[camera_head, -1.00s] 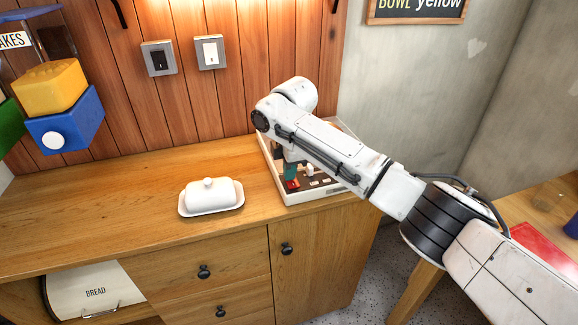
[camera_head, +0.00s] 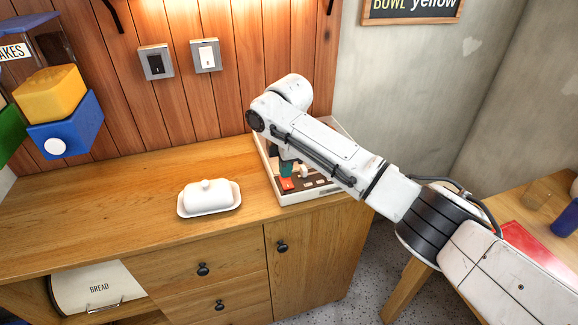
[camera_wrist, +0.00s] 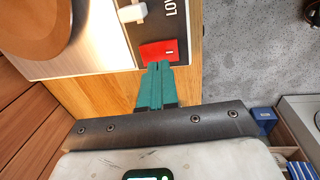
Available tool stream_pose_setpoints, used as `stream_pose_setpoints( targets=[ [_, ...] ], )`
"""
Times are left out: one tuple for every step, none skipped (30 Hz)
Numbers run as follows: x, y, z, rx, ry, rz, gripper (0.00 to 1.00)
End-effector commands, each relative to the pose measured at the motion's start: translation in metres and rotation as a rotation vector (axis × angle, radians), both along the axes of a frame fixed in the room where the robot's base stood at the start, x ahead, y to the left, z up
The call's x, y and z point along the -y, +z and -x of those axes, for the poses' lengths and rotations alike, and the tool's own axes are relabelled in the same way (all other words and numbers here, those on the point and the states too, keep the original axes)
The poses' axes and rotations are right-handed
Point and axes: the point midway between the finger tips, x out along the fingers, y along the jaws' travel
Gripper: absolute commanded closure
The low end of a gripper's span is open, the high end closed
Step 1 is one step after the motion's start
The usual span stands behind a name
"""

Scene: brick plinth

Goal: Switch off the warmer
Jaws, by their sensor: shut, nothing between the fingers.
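The warmer (camera_head: 301,198) is a white-rimmed unit with a dark control panel at the right end of the wooden counter, partly hidden behind my arm. Its red rocker switch (camera_head: 286,184) sits near the front left of the panel. In the wrist view the red switch (camera_wrist: 159,50) shows a white line mark towards its right end, beside a white slider knob (camera_wrist: 132,12) and part of a "LOW" label. My gripper (camera_wrist: 158,66) has teal fingers, shut and empty. Its tips are right at the switch's near edge; I cannot tell whether they touch.
A white butter dish (camera_head: 208,197) stands on the counter left of the warmer. Two wall switches (camera_head: 156,62) (camera_head: 206,55) are on the wood panelling. A brown round part (camera_wrist: 35,25) lies on the warmer's left in the wrist view. The counter's left part is clear.

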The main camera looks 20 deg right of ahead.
Motion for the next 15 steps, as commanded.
stream_pose_setpoints(
  targets=[
    [-0.004,0.014,0.001,-0.001,0.002,-0.001,1.0],
    [-0.006,0.017,0.001,-0.001,0.002,-0.001,1.0],
    [-0.008,0.022,0.001,-0.002,0.002,-0.002,1.0],
    [-0.008,0.023,0.002,0.002,0.002,-0.003,1.0],
    [-0.007,0.029,0.003,0.003,0.002,-0.003,1.0],
    [-0.007,0.039,0.004,0.003,0.003,-0.002,1.0],
    [-0.007,0.045,0.005,0.003,0.003,-0.002,1.0],
    [-0.007,0.051,0.006,0.002,0.003,-0.002,1.0],
    [-0.007,0.06,0.007,0.002,0.003,-0.002,1.0],
    [-0.007,0.066,0.008,0.002,0.002,-0.002,1.0],
    [-0.007,0.072,0.009,0.002,0.003,-0.001,1.0],
    [-0.007,0.079,0.01,0.003,0.002,-0.001,1.0],
    [-0.006,0.084,0.011,0.002,0.001,-0.001,1.0],
    [-0.006,0.088,0.011,0.002,0.001,-0.001,1.0],
    [-0.006,0.094,0.012,0.001,0.001,0.0,1.0]
  ],
)
